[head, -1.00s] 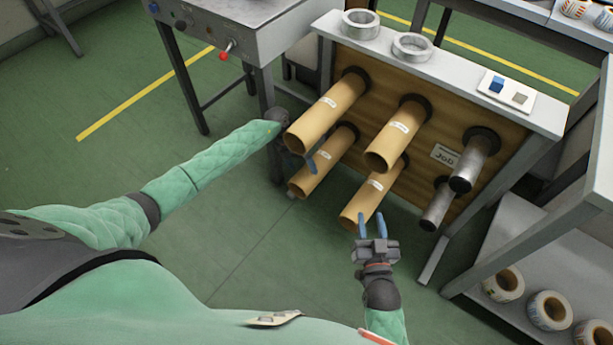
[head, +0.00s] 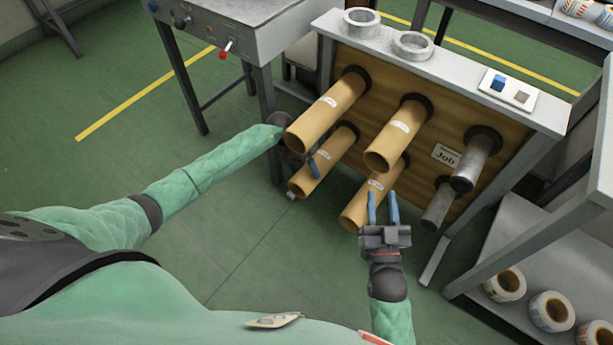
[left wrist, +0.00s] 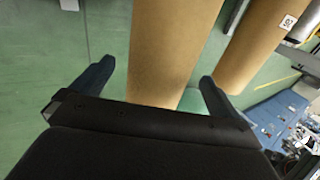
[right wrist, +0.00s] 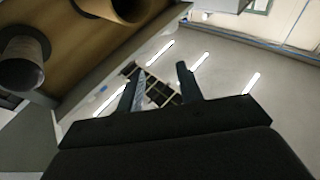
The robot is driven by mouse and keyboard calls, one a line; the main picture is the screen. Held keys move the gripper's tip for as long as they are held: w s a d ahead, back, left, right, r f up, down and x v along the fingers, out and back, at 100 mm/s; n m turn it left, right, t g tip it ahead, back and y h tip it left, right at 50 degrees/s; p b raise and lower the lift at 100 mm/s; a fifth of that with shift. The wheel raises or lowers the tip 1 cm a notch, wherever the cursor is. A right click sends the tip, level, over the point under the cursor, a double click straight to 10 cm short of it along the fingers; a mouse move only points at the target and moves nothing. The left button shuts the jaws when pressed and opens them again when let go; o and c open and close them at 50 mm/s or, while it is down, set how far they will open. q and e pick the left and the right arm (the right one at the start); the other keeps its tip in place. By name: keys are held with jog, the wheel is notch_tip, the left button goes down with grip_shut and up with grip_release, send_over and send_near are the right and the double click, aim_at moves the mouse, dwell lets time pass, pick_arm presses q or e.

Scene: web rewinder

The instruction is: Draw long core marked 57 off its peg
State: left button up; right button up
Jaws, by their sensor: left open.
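Several brown cardboard cores sit on pegs on a wooden board: upper left (head: 328,112), upper right (head: 398,134), lower left (head: 323,161) and lower right (head: 374,198). Their white labels are too small to read in the head view, so I cannot tell which is marked 57. My left gripper (head: 303,163) is partly hidden behind the upper left core, by the lower left core. In the left wrist view its fingers (left wrist: 150,85) are open with a core (left wrist: 170,50) between them. My right gripper (head: 384,208) is open and empty in front of the lower right core.
Two bare metal pegs, upper (head: 470,165) and lower (head: 440,205), stick out at the right by a "Job" sign (head: 446,154). Metal rings (head: 412,45) lie on the rack top. A grey shelf (head: 520,250) with label rolls stands at right. Floor at left is clear.

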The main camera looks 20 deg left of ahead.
pick_arm(q)
jog(key=shift+b+x, duration=0.35)
jog(key=shift+x, duration=0.55)
jog(key=shift+s+d+f, duration=0.1)
jog(key=shift+d+f, duration=0.1)
jog(key=shift+f, duration=0.25)
jog(key=shift+d+f+b, duration=0.1)
jog(key=shift+f+b, duration=0.05)
jog(key=shift+b, duration=0.15)
jog(key=shift+f, duration=0.1)
pick_arm(e)
jog(key=s+r+t, duration=0.1)
jog(key=r+t, duration=0.1)
jog(key=r, duration=0.5)
jog(key=s+d+r+t+y, duration=0.1)
jog(key=s+r+t, duration=0.1)
jog(key=r, duration=0.5)
jog(key=shift+d+r+t, duration=0.25)
jog(key=shift+r+t, duration=0.05)
jog(key=shift+t, duration=0.5)
pick_arm(q)
jog(key=shift+c, duration=0.7)
jog(key=c, duration=1.1)
jog(key=shift+c, duration=0.3)
pick_arm(e)
jog(key=shift+s+f, duration=0.1)
jog(key=shift+f, duration=0.15)
